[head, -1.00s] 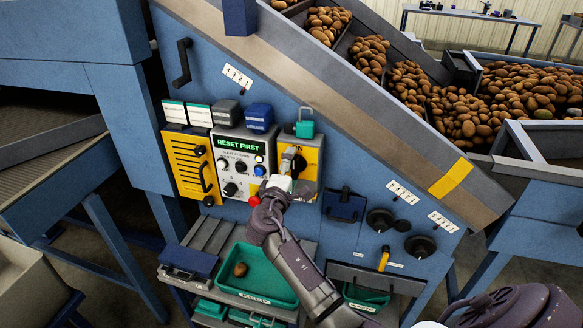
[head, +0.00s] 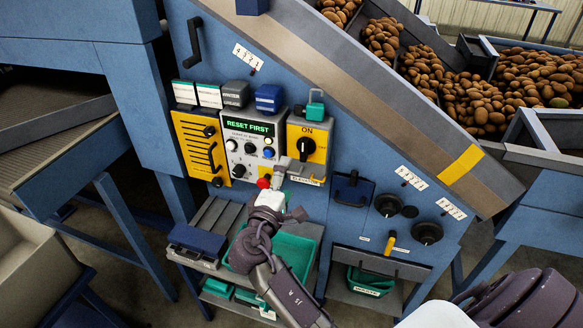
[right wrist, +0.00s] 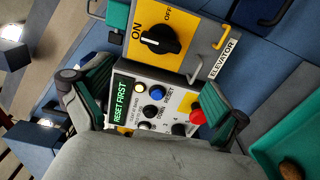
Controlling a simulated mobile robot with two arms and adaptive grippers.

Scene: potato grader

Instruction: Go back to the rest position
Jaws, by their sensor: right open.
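My right gripper (head: 285,173) is open and empty in front of the lower part of the control panel (head: 237,154). In the right wrist view its two fingers (right wrist: 153,103) stand wide apart, with the panel's buttons and "RESET FIRST" display showing between them. The black rotary switch (head: 306,146) on the yellow elevator plate (head: 319,134) is just above the gripper and apart from it. In the right wrist view the switch (right wrist: 160,40) lies beyond the fingers, with its white mark on the ON side. My left gripper is not in view.
A red button (head: 263,183) is close beside the gripper. A teal tray (head: 295,252) lies below, partly behind my arm; a potato (right wrist: 290,170) shows in it. A blue case (head: 198,238) is left of the tray. The sloping conveyor and potato bins are upper right.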

